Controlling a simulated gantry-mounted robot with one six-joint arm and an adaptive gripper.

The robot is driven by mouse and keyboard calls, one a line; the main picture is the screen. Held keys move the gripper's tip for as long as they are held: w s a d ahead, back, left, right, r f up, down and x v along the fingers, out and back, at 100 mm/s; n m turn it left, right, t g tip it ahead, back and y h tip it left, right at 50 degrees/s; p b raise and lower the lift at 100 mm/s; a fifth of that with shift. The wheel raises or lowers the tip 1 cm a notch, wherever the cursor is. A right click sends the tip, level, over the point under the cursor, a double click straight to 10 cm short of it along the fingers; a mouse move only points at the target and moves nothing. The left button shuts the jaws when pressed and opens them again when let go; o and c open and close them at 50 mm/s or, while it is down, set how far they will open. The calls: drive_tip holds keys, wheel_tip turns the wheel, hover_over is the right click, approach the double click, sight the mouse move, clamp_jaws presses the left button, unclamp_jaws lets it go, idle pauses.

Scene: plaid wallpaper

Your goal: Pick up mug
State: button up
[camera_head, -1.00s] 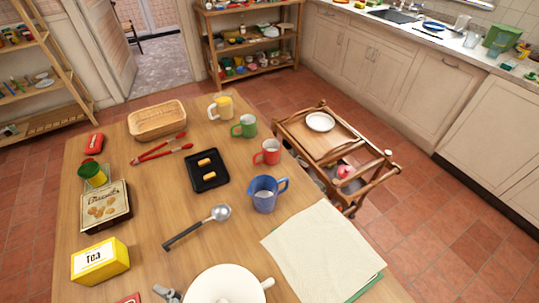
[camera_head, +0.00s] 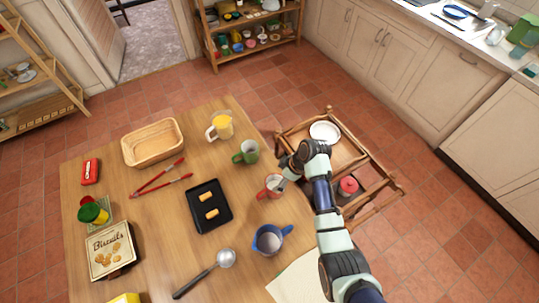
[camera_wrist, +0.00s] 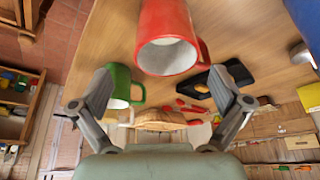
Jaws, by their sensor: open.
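The red mug (camera_head: 270,187) stands near the table's right edge, between a green mug (camera_head: 246,152) and a blue jug-like mug (camera_head: 268,240). A mug with yellow on it (camera_head: 221,126) stands farther back. My gripper (camera_head: 285,181) is at the right side of the red mug. In the wrist view my gripper (camera_wrist: 167,80) has its fingers spread wide with nothing between them. There the red mug (camera_wrist: 168,35) is just beyond the fingertips with its opening in view. The green mug (camera_wrist: 123,85) shows beside the left finger. My gripper partly covers the red mug in the head view.
A black tray (camera_head: 197,217) with small items lies left of the red mug, with a ladle (camera_head: 226,259) nearer. Red tongs (camera_head: 164,187) and a basket (camera_head: 152,143) lie behind. A wooden cart (camera_head: 375,178) stands right of the table (camera_head: 150,250).

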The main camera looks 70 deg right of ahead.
sight(273, 186)
drive_tip(key=f, duration=0.1)
drive_tip(key=f+b, duration=0.1)
drive_tip(key=f, duration=0.1)
drive_tip(key=shift+s+a, duration=0.15)
drive_tip(key=shift+a, duration=0.2)
drive_tip(key=shift+w+b+x, duration=0.15)
drive_tip(key=shift+b+x, duration=0.3)
drive_tip(key=shift+x, duration=0.9)
drive_tip(key=shift+w+b+x, duration=0.15)
drive_tip(key=shift+b+x, duration=0.25)
drive_tip(key=shift+x, duration=1)
drive_tip(key=shift+r, duration=0.15)
drive_tip(key=c, duration=1.4)
drive_tip(key=shift+r, duration=0.1)
drive_tip(key=shift+r, duration=0.2)
drive_tip(key=c, duration=0.3)
drive_tip(key=shift+r, duration=0.35)
wheel_tip(273, 186, up, 19)
drive_tip(key=p, duration=0.4)
drive_tip(key=shift+f+p, duration=0.1)
drive_tip(key=shift+p, duration=0.25)
drive_tip(key=shift+c, duration=0.2)
